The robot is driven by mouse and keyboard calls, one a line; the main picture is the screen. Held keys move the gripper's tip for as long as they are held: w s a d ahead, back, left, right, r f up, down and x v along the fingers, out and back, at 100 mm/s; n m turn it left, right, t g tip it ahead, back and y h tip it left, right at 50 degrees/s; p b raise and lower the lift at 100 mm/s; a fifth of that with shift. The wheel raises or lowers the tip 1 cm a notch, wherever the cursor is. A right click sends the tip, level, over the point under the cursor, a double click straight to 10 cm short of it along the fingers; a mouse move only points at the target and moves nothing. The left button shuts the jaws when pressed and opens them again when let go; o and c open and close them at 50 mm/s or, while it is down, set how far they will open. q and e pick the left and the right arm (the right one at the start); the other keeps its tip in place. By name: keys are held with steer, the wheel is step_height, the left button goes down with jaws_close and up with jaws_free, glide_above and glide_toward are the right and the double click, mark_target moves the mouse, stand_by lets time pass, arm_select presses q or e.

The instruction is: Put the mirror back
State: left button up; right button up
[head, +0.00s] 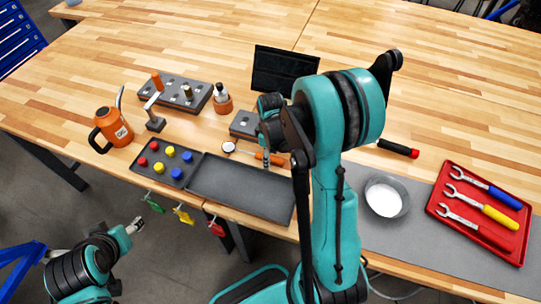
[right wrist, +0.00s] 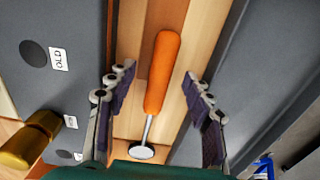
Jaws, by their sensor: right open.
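The inspection mirror has an orange handle (head: 262,156) and a small round mirror head (head: 229,147). It lies on the wooden table between a grey block and the dark tray. In the right wrist view its orange handle (right wrist: 162,72) and mirror head (right wrist: 141,152) show fully. My right gripper (right wrist: 157,80) is open, with one finger on each side of the handle, not closed on it. In the head view my right gripper (head: 268,140) is over the mirror, partly hidden by my arm. My left gripper (head: 135,226) is low, off the table's front edge.
A small grey block (head: 240,131) lies behind the mirror. A grey stand (head: 203,100) with tools, an orange can (head: 117,133) and a dark screen (head: 262,83) stand further back. In front is an empty dark tray (head: 240,186). A red wrench tray (head: 520,250) is at right.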

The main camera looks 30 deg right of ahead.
steer(key=shift+r+p, duration=2.45)
steer(key=shift+r, duration=1.15)
steer(key=shift+s+a+r+b, duration=0.15)
steer(key=shift+a+b, duration=0.1)
steer(key=shift+b, duration=0.15)
steer(key=s+a+r+m+t+b, duration=0.3)
steer(key=s+a+m+t+b, duration=0.4)
steer(key=s+a+b, duration=0.3)
steer(key=shift+s+r+m+b, duration=0.15)
steer(key=shift+s+m+b, duration=0.25)
steer(key=shift+m, duration=0.1)
